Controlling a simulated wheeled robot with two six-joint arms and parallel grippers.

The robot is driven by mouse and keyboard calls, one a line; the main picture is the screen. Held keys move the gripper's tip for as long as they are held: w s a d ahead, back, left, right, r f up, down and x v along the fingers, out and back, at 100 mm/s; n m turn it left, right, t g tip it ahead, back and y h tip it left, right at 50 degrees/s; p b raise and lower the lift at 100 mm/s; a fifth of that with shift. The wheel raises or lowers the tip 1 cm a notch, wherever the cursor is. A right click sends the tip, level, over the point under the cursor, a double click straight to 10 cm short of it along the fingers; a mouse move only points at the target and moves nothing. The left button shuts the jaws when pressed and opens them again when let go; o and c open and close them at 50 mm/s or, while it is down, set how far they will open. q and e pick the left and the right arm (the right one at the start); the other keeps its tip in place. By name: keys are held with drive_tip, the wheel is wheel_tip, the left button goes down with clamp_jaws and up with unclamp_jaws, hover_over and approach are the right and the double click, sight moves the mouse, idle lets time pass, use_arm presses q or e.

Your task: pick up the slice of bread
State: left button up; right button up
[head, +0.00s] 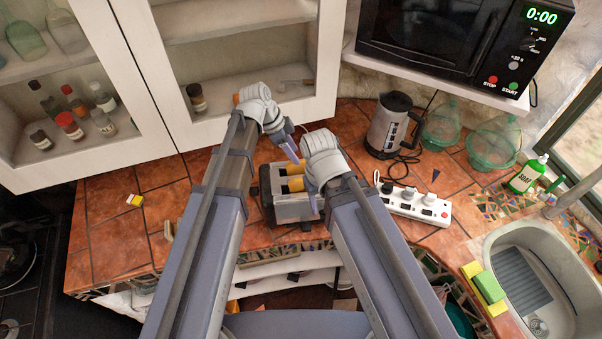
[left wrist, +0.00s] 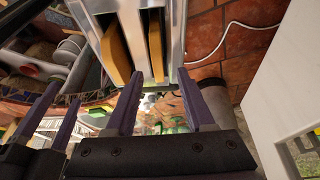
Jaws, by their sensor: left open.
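Two slices of bread stand in the slots of a metal toaster (head: 290,207) on the tiled counter, between my grippers. One is the nearer slice (head: 292,186); the other is the farther slice (head: 291,170). In the left wrist view a wide slice (left wrist: 113,52) and a narrower-looking slice (left wrist: 155,45) show in the toaster. My left gripper (head: 291,147) is open and empty at the toaster's far side, its fingers apart and pointing toward the slots. My right gripper (head: 314,198) is beside the toaster's right end; its fingers (left wrist: 52,112) show apart in the left wrist view.
A white power strip (head: 415,207) and a kettle (head: 390,125) stand to the right, with a cord between them. Cabinet doors (head: 235,125) stand close behind my left gripper. A sink (head: 540,280) is at the right. The counter left of the toaster is mostly clear.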

sight(301, 160)
use_arm(q)
drive_tip(key=shift+d+f, duration=0.1)
drive_tip(key=shift+f, duration=0.15)
drive_tip(key=shift+f, duration=0.15)
drive_tip(key=b+x, duration=0.4)
drive_tip(key=x, duration=0.1)
drive_tip(key=shift+s+d+b, duration=0.15)
drive_tip(key=shift+b, duration=0.25)
drive_tip(key=shift+c, duration=0.4)
clamp_jaws()
drive_tip(key=shift+r, duration=0.25)
wheel_tip(301, 160, up, 10)
drive_tip(key=p, duration=1)
drive_tip(key=shift+f, duration=0.1)
